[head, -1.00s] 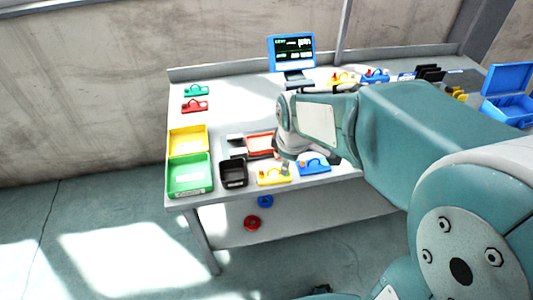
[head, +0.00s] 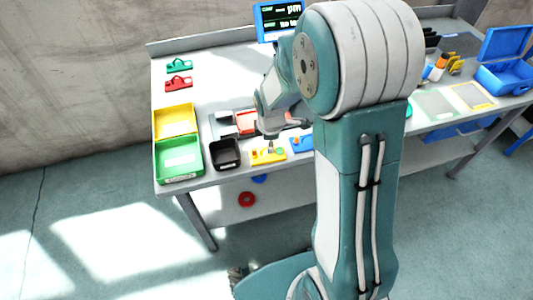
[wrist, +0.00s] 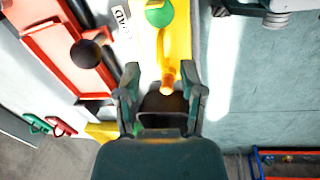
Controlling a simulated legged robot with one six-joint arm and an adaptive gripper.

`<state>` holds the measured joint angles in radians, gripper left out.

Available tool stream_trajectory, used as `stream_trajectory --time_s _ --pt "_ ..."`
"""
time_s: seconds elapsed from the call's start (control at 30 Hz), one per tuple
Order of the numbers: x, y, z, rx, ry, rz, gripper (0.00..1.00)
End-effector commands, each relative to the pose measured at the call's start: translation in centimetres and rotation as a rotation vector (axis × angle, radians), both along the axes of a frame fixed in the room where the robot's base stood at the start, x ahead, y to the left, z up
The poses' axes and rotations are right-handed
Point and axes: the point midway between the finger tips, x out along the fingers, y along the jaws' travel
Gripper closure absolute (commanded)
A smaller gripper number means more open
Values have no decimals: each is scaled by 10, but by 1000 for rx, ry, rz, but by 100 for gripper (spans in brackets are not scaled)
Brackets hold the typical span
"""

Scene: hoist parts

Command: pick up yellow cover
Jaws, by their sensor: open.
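The yellow cover (head: 263,157) lies flat near the front edge of the table, between the black bin and a blue cover. In the wrist view the yellow cover (wrist: 178,42) has a round green knob, a yellow handle and an orange peg at its near end. My gripper (wrist: 163,84) is open and empty, its two fingers spread around the line of the orange peg end. In the head view my gripper (head: 270,144) points down just over the yellow cover. I cannot tell the exact height gap.
The black bin (head: 225,155) stands close on the left, with green (head: 180,160) and yellow (head: 173,120) bins beyond. A blue cover (head: 301,144) sits close on the right, partly hidden by my arm. A red tray (wrist: 65,62) lies behind the yellow cover.

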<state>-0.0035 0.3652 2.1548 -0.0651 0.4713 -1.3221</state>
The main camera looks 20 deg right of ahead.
Motion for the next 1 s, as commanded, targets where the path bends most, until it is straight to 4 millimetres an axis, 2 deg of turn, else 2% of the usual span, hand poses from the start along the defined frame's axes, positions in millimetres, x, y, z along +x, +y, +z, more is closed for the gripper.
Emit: stream_trajectory --time_s 0.1,0.2,0.5,0.53,0.57,0.6,0.63,1.0 --pt "1 -4 -22 0 5 -1 49" --pt "4 -4 -32 1 3 -1 49" --pt "5 -4 -37 0 -1 -1 49" --pt "5 -4 -37 0 0 -1 58" --pt "5 -4 -37 0 0 -1 71" --pt "5 -4 -37 0 0 -1 89" --pt "5 -4 -37 0 0 -1 100" --pt "5 -4 -37 0 0 -1 100"
